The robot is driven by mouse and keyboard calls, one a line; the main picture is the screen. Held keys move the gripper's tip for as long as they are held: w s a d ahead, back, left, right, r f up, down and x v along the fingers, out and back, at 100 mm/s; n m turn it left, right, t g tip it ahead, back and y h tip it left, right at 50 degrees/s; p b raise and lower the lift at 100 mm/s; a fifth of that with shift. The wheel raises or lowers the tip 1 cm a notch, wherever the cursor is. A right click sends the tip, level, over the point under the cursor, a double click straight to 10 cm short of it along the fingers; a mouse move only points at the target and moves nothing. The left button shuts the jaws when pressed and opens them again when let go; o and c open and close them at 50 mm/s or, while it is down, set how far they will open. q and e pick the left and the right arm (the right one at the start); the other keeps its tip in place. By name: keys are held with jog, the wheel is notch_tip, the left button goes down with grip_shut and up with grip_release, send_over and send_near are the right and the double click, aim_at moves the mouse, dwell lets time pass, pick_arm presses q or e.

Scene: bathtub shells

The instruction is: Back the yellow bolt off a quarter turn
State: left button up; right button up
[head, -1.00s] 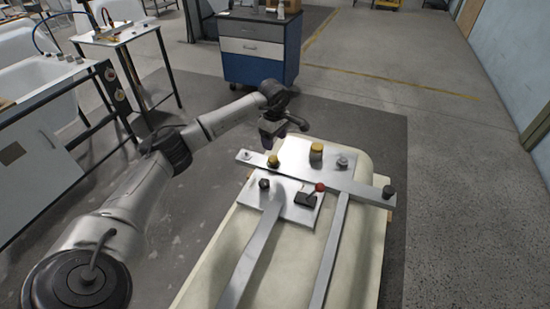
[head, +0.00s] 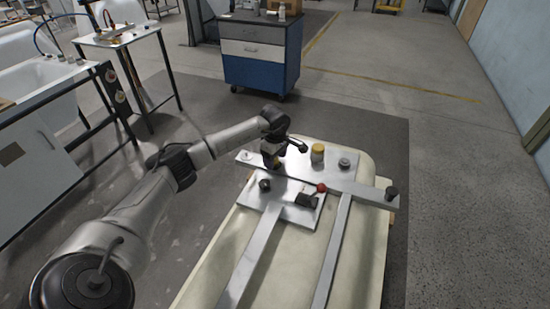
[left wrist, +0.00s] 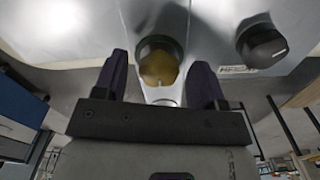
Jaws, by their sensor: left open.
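The yellow bolt (left wrist: 158,66) shows in the left wrist view, its rounded yellow head set in a dark collar on the metal plate. My left gripper (left wrist: 160,82) is open, with one dark finger on each side of the bolt head. I cannot tell whether the fingers touch it. In the head view my left gripper (head: 271,163) points down over the left part of the metal crossbar (head: 365,190) and mostly hides the bolt. My right gripper is not in view.
On the fixture are a larger yellow-topped cylinder (head: 318,151), a grey bolt (head: 344,164), a dark bolt (head: 264,185), a red knob (head: 321,187) and a black knob (head: 391,193). The fixture lies on a cream tub shell (head: 366,245). A blue cabinet (head: 262,68) stands behind.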

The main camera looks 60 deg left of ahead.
pick_arm(q)
jog(key=shift+c, duration=0.5)
jog(key=c, duration=0.8)
jog(key=shift+c, duration=0.2)
jog(key=n+p, duration=0.3)
jog(key=shift+r, duration=0.25)
jog(key=n+p, duration=0.3)
jog(key=n, duration=0.1)
jog(key=shift+w+a+n, duration=0.1)
jog(key=shift+w+n, duration=0.05)
jog(key=shift+n, duration=0.25)
jog(key=n+p, duration=0.3)
jog(key=n, duration=0.2)
jog(key=shift+a, duration=0.1)
jog(key=shift+a+f+n+p, duration=0.15)
jog(key=shift+n+p, duration=1.2)
jog(key=shift+n, duration=1.45)
